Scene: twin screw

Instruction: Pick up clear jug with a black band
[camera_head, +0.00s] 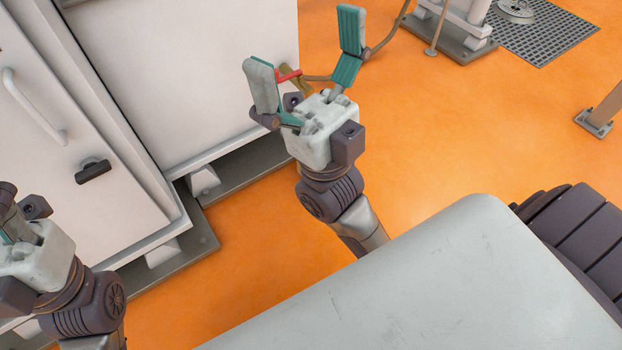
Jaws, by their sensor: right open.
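No clear jug with a black band shows in the head view. My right gripper (305,48) is in the upper middle, with its two teal and grey fingers spread wide. It is open and nothing is between the fingers. It is in front of the white cabinet's right edge and the orange floor. My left gripper (22,240) is at the lower left, in front of the cabinet. Its fingers are largely cut off by the picture's edge, so its opening cannot be told.
A white cabinet (190,70) with a door handle (35,110) and a black latch (93,171) fills the left side. A red lever (288,75) shows behind the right gripper's fingers. A floor grate (545,45) and metal post feet (594,123) stand at right. Orange floor (450,130) is open between.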

